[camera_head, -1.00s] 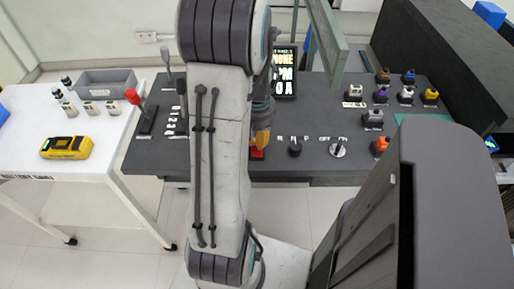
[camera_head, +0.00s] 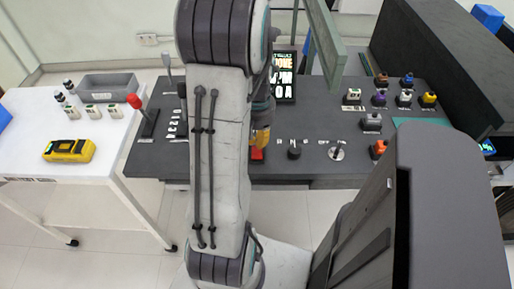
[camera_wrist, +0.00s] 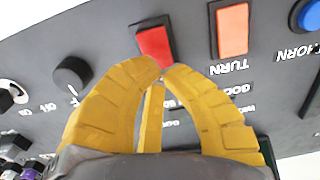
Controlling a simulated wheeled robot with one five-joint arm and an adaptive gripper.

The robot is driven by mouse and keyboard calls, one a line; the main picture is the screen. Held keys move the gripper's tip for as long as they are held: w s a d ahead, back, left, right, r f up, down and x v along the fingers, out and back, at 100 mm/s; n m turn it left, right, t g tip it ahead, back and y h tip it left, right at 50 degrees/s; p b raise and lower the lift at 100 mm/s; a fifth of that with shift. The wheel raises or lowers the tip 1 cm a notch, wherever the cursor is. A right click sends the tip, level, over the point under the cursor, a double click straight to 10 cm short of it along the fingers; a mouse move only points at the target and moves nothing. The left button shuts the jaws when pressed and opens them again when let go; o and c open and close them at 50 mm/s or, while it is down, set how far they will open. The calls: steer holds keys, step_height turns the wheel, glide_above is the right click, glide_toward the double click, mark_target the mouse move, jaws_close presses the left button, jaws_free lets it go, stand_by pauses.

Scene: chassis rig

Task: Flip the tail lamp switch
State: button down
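A red rocker switch (camera_wrist: 155,46) sits on the dark panel just beyond my fingertips in the wrist view; its label is not visible there, so I cannot confirm it is the tail lamp switch. It also shows as a small red patch (camera_head: 257,154) in the head view, partly hidden by my gripper. My gripper (camera_wrist: 164,68) has yellow fingers with their tips drawn together at the near edge of the red switch. I cannot tell whether they touch it. Nothing is seen held. In the head view, my gripper (camera_head: 262,137) points down at the console, partly behind my arm.
An orange switch (camera_wrist: 231,30) marked TURN and a blue button (camera_wrist: 308,14) marked HORN lie to the right. A black knob (camera_wrist: 72,74) lies to the left. On the console (camera_head: 220,168), a red-topped lever (camera_head: 135,101) and a green post (camera_head: 325,45) stand up.

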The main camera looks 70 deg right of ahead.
steer(key=shift+r+p, duration=1.7)
steer(key=shift+r, duration=0.65)
steer(key=shift+a+m, duration=0.3)
steer(key=shift+a, duration=0.15)
steer(key=shift+m+y, duration=0.3)
steer(key=shift+y, duration=0.6)
steer(key=a, duration=0.3)
steer(key=a+f, duration=0.1)
steer(key=shift+s+a, duration=0.15)
steer(key=shift+s, duration=0.2)
steer(key=w+a+r+n+t, duration=0.1)
steer(key=w+a+r+n, duration=0.3)
steer(key=a, duration=0.5)
steer(key=w+a+r+n+t+h+p, duration=0.1)
steer(key=w+a+r+n, duration=0.4)
steer(key=a, duration=0.4)
steer(key=w+a+r+n+t, duration=0.1)
steer(key=w+a+r+n, duration=0.3)
steer(key=a, duration=0.5)
steer(key=n, duration=0.2)
steer(key=shift+w+r+n+h, duration=0.3)
steer(key=shift+r+h, duration=0.1)
